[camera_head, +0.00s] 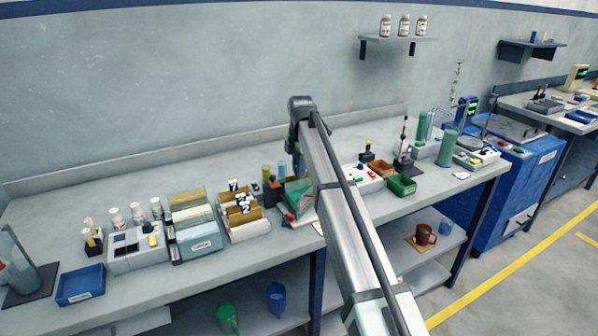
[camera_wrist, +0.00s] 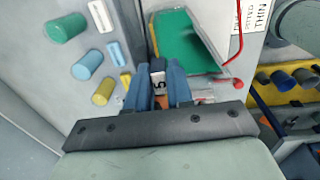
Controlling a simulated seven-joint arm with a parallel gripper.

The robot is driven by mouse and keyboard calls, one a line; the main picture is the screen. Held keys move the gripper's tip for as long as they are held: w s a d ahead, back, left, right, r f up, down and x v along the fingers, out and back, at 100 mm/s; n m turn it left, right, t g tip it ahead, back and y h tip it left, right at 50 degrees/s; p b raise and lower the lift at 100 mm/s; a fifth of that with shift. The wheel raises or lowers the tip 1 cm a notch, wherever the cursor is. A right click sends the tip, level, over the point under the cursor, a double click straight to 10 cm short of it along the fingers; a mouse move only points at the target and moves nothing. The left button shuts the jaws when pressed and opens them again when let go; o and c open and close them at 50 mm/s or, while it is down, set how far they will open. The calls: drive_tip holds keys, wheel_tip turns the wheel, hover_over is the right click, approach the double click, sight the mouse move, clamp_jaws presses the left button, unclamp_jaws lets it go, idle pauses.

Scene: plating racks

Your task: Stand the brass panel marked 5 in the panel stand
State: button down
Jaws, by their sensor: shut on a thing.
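The brass panel itself is mostly hidden between and below the fingers. In the head view my gripper (camera_head: 298,168) hangs over the bench, partly hidden by my arm, beside a green tray (camera_head: 297,190). A rack with brass panels (camera_head: 240,212) tagged 7 and 2 stands to its left. I cannot tell for sure which piece is the panel stand.
In the wrist view a green pad (camera_wrist: 185,42) with a tilted clear plate and a red wire lies just beyond the fingers. Green, blue and yellow cylinders (camera_wrist: 88,64) stand to the left. A blue tray (camera_head: 80,285) and a grey block (camera_head: 137,250) are farther left on the bench.

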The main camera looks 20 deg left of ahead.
drive_tip(key=shift+r, duration=2.8)
